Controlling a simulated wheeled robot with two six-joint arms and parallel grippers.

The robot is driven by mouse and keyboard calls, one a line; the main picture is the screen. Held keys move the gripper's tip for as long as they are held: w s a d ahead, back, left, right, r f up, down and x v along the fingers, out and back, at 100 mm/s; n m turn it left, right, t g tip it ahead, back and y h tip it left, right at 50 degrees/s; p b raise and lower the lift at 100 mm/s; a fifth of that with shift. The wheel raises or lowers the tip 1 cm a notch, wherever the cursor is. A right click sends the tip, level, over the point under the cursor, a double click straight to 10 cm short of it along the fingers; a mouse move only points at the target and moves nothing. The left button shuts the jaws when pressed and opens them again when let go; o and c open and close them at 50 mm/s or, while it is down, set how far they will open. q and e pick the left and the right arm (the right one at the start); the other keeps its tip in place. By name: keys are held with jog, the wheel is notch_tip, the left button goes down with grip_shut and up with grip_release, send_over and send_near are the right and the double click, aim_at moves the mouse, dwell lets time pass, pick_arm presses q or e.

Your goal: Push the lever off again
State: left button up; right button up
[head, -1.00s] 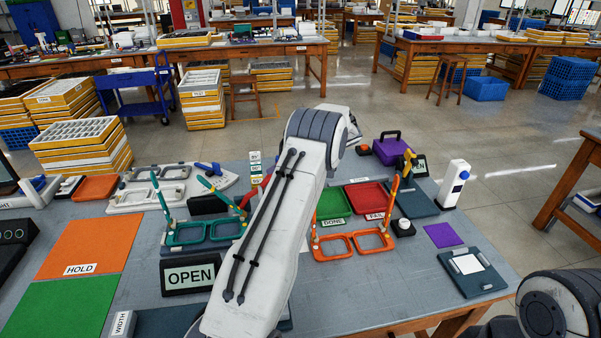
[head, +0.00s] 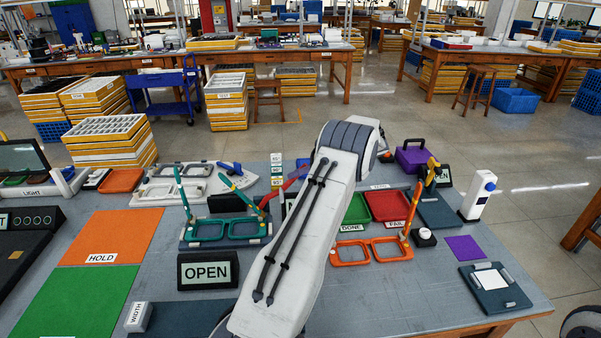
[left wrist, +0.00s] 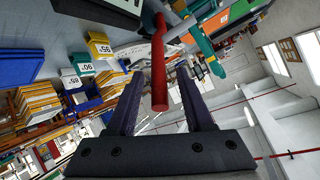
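A red lever (head: 297,172) shows in the head view at the back of the table, beside the stacked number cards and partly behind my left arm. In the left wrist view the red lever (left wrist: 159,80) is a rod whose end points toward the palm, between the two fingers. My left gripper (left wrist: 165,92) is open, with visible gaps to the rod. It looks apart from the lever. My right gripper is not in view; only a bit of grey arm shows at the bottom right corner.
Teal eyeglass frames (head: 228,230) stand behind the OPEN sign (head: 207,271), left of my arm. Orange frames (head: 372,250) lie to its right, near the green and red trays (head: 388,205). Bare table lies at the front right around the clipboard (head: 495,290).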

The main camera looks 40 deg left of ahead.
pick_arm(q)
jog(key=shift+w, duration=0.1)
jog(key=v, duration=1)
jog(key=shift+d+b, duration=0.2)
jog(key=shift+b, duration=0.15)
jog(key=shift+r, duration=0.1)
